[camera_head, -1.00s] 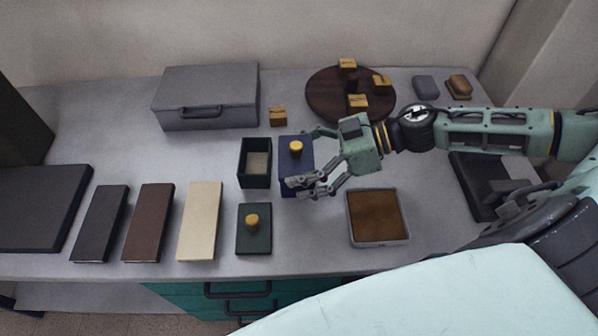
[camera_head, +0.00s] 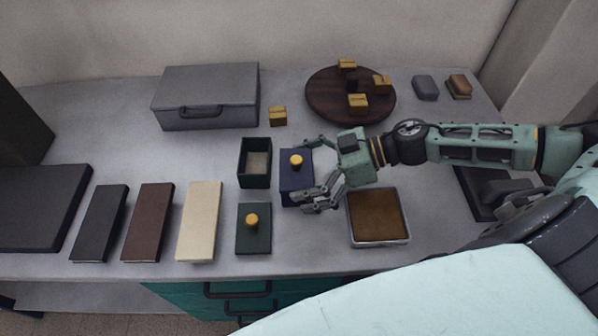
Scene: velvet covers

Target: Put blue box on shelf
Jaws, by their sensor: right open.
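The blue box (camera_head: 296,183), dark navy with a yellow knob (camera_head: 296,161) on its lid, sits on the grey table right of the open green box. My right gripper (camera_head: 304,172) comes in from the right with its fingers spread, one near the box's back right side and one near its front right corner. It is open; whether the fingers touch the box I cannot tell. My left gripper is not in view. A grey board (camera_head: 100,297) lies below the table's front edge at the left; whether it is the shelf I cannot tell.
An open green box (camera_head: 243,162) and its knobbed lid (camera_head: 253,240) are left of the blue box. A brown-filled tray (camera_head: 408,228) is right of it. A grey case (camera_head: 206,95), a round wooden board (camera_head: 320,100) and several flat panels (camera_head: 200,225) surround the middle.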

